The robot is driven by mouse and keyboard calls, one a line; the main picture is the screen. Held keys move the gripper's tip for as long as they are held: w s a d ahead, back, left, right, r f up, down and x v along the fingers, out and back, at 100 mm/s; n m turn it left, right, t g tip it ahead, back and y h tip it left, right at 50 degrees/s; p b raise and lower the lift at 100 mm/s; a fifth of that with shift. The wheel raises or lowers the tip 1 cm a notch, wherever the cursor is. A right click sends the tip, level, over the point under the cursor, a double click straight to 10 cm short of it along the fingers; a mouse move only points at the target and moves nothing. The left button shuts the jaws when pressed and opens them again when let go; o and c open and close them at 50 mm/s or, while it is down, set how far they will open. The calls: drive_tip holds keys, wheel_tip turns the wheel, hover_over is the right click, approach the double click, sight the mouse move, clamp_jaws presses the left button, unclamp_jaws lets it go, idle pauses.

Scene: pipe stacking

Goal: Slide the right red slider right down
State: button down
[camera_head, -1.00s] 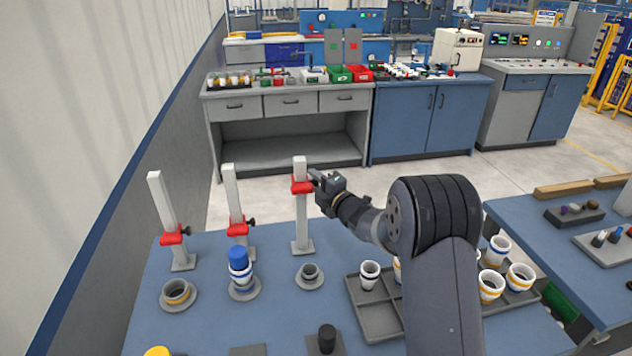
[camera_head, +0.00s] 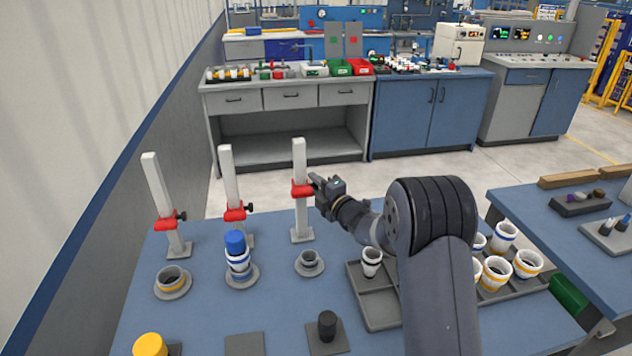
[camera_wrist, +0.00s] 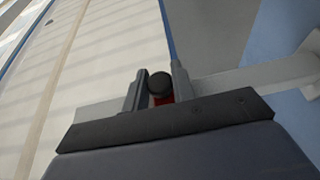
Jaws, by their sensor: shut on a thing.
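The right red slider (camera_head: 301,190) sits around the right white post (camera_head: 299,160), in the upper middle part of it, with bare post above and below. My gripper (camera_head: 314,184) reaches it from the right side in the head view. In the wrist view my gripper (camera_wrist: 157,88) is shut on the slider's black knob (camera_wrist: 159,83), with a bit of the red slider (camera_wrist: 164,99) showing below the knob. In the head view the knob is hidden by my fingers.
Two more posts with red sliders, the middle (camera_head: 235,214) and left (camera_head: 170,221), stand to the left, their sliders low. A small grey socket (camera_head: 310,262) lies in front of the right post. A tray (camera_head: 383,311) with ringed cups is under my arm.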

wheel_tip(320, 180, down, 2)
drive_tip(key=shift+f, duration=0.15)
drive_tip(key=c, duration=1.2)
unclamp_jaws()
drive_tip(key=shift+c, duration=0.2)
drive_tip(key=shift+r, duration=0.2)
drive_tip(key=b+v, duration=0.1)
drive_tip(key=v, duration=1)
drive_tip(key=shift+b, duration=0.4)
drive_tip(key=shift+c, duration=0.2)
